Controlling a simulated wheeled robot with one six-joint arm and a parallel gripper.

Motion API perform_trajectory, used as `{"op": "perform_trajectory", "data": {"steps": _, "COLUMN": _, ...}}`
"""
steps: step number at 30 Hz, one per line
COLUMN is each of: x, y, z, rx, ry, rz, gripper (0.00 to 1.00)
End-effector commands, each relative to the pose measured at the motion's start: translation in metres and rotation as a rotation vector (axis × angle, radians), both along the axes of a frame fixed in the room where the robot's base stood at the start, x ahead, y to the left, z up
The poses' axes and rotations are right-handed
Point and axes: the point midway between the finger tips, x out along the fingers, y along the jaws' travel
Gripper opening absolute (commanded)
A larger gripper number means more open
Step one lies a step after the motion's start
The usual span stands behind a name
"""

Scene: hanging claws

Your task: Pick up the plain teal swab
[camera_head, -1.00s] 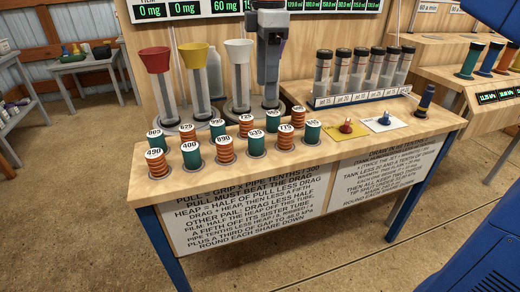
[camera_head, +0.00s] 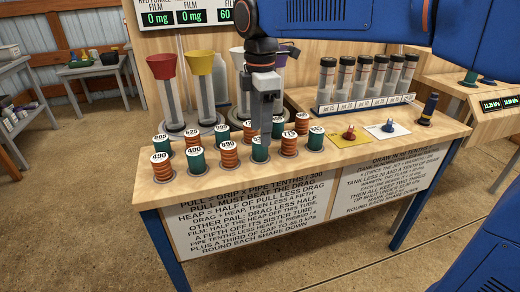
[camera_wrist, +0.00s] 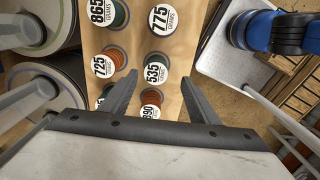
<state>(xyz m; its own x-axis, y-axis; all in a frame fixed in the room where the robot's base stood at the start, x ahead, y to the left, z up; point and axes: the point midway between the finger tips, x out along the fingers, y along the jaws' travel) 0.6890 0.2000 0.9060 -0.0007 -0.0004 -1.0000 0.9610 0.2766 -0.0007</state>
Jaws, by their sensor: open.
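Several plain teal swabs with white number labels stand in the two rows on the table. One teal swab (camera_head: 260,152), labelled 535, is in the front row between orange ridged swabs. My gripper (camera_head: 266,130) is open and points down just above it, partly hiding it. In the wrist view the 535 swab (camera_wrist: 156,70) lies between the two open fingers (camera_wrist: 158,88), and I see no contact. Other teal swabs are the 400 one (camera_head: 197,163) and the one at the row's right end (camera_head: 316,139).
Orange ridged swabs (camera_head: 229,155) and (camera_head: 289,145) stand close on either side. Funnels on tubes (camera_head: 162,68) are behind on the left. A rack of dark-capped tubes (camera_head: 365,105) is behind on the right. Yellow (camera_head: 350,141) and white cards lie at the right.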

Motion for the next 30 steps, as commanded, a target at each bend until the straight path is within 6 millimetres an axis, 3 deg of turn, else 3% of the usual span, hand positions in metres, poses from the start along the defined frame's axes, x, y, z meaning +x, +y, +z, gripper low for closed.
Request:
{"op": "perform_trajectory", "data": {"steps": 7, "x": 0.002, "y": 0.0, "z": -0.015, "rx": -0.001, "ry": 0.002, "rz": -0.001, "gripper": 0.55}}
{"op": "perform_trajectory", "data": {"steps": 16, "x": 0.008, "y": 0.0, "z": -0.053, "rx": 0.0, "ry": 0.001, "rz": 0.0, "gripper": 0.55}}
{"op": "perform_trajectory", "data": {"steps": 26, "x": 0.008, "y": 0.001, "z": -0.058, "rx": 0.0, "ry": -0.001, "rz": 0.0, "gripper": 0.55}}
{"op": "perform_trajectory", "data": {"steps": 30, "x": 0.008, "y": 0.001, "z": -0.058, "rx": 0.0, "ry": -0.001, "rz": 0.0, "gripper": 0.24}}
